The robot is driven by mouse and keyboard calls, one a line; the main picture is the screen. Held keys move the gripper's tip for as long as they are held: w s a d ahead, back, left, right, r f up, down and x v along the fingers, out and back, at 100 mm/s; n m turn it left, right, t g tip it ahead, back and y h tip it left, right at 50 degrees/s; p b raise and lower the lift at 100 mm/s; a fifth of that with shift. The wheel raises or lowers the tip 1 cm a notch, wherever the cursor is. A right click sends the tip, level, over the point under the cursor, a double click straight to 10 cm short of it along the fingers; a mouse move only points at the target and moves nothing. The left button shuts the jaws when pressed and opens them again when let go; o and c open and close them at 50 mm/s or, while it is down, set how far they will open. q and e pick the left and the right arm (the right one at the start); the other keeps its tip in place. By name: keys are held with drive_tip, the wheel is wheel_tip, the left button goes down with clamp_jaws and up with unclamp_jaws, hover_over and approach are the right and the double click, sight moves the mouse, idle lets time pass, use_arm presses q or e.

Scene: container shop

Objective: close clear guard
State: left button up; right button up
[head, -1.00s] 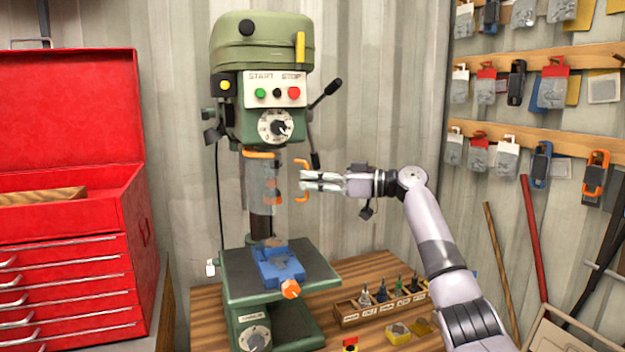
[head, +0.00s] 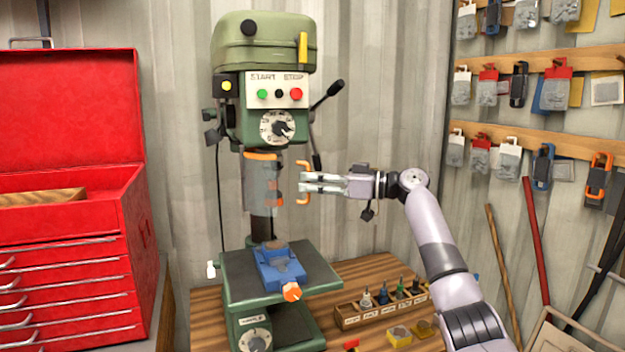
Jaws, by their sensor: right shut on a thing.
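A green drill press (head: 262,110) stands on the bench. Its clear guard (head: 261,184), with orange trim, hangs below the head around the spindle. An orange handle (head: 303,185) sticks out to the right of the guard. My right gripper (head: 304,184) comes in from the right, level, with its fingertips at the orange handle; it is shut on the handle. A blue vise (head: 280,268) sits on the press table below the guard. My left gripper is not in view.
A black feed lever (head: 325,95) sticks out right of the press head. A wooden rack of bits (head: 380,305) stands on the bench (head: 365,270). A red tool chest (head: 70,200) is at the left. Tools hang on the right wall.

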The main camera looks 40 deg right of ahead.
drive_tip(key=v, duration=1.1)
drive_tip(key=shift+s+d, duration=0.3)
drive_tip(key=shift+d, duration=0.1)
drive_tip(key=shift+r, duration=0.1)
